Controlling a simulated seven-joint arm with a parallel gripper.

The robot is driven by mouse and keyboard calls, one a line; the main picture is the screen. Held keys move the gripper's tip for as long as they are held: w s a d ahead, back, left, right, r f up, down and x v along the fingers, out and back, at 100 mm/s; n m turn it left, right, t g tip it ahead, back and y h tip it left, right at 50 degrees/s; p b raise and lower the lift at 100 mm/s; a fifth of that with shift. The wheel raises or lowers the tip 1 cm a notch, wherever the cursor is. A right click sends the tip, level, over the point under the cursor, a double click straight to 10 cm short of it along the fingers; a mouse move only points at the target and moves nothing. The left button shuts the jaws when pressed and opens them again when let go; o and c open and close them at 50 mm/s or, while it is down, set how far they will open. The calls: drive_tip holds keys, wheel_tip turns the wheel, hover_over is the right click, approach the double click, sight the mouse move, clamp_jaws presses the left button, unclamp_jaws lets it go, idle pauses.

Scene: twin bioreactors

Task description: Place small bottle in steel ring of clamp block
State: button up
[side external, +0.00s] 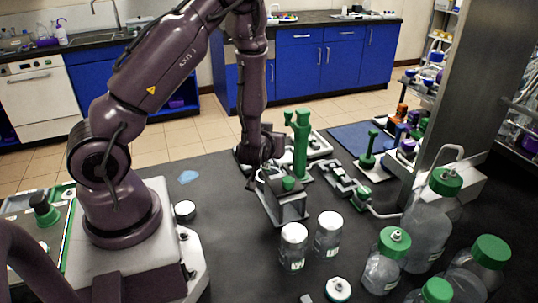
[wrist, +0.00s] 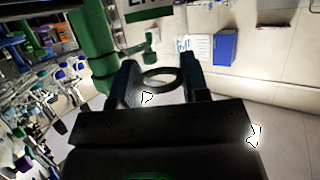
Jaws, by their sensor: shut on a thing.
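In the side view my gripper (side external: 276,180) is low beside a green post, and its fingertips are hard to make out. In the wrist view my gripper (wrist: 163,80) has its two dark fingers on either side of a dark ring-shaped thing (wrist: 163,77) and is shut on it. I cannot tell whether this is the small bottle's rim or part of a clamp. A grey clamp-like piece (side external: 345,181) is right of my gripper. Two small clear bottles with white caps, one left (side external: 293,248) and one right (side external: 328,236), stand upright in front.
The green post (side external: 300,146) stands close behind my gripper and at left in the wrist view (wrist: 92,40). A grey block (side external: 288,209) is just below my gripper. Green-capped bottles (side external: 386,262) crowd the front right.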

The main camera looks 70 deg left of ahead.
drive_tip(key=shift+f, duration=2.1)
drive_tip(key=shift+f, duration=0.15)
drive_tip(key=o, duration=1.2)
